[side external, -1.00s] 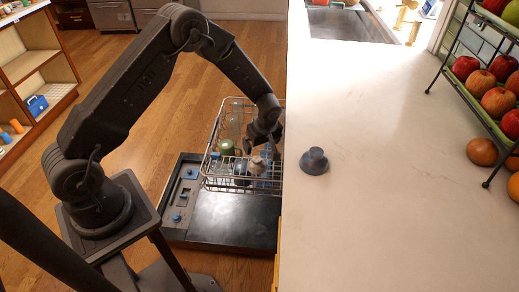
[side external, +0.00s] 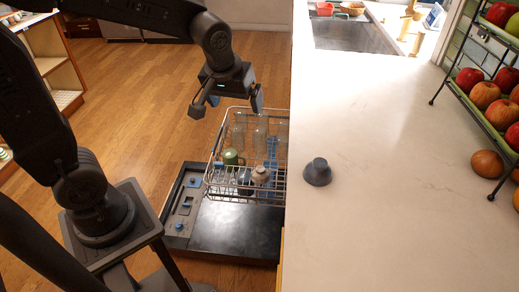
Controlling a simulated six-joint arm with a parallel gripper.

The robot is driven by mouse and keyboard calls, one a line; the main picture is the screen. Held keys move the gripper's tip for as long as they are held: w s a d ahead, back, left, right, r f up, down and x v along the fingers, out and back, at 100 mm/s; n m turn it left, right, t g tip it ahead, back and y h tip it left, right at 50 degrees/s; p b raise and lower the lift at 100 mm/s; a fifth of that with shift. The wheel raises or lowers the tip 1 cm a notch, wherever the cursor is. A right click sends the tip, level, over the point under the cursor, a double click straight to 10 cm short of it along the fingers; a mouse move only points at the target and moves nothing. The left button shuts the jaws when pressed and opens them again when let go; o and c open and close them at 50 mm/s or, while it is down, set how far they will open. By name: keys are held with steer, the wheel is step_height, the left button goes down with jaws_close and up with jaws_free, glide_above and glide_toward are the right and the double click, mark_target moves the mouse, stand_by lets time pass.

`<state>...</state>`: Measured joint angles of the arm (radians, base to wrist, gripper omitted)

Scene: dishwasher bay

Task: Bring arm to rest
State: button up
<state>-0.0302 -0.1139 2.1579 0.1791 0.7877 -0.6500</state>
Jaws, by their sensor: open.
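My gripper (side external: 226,106) is open and empty, pointing down above the back left of the dishwasher rack (side external: 245,198). It is clear of the rack and of the dishes in it. My arm is raised and bent, with its upper links running along the top left of the picture.
The rack holds a green mug (side external: 232,158), a beige item (side external: 261,174), a dark blue item (side external: 244,178) and clear glasses (side external: 260,135). A grey-blue cup-like piece (side external: 317,172) stands on the counter (side external: 400,180). A fruit stand (side external: 478,112) is at the right. The wooden floor (side external: 130,110) is open.

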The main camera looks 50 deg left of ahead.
steer(key=s+d+r+m+t, duration=0.1)
steer(key=s+r+m, duration=0.1)
steer(key=s, duration=0.4)
steer(key=s+d+r+m+t+h, duration=0.1)
steer(key=s+d+r+m, duration=0.1)
steer(key=s+m, duration=0.2)
steer(key=s, duration=0.3)
steer(key=shift+s+d+m+h, duration=0.15)
steer(key=shift+s+m+h, duration=0.15)
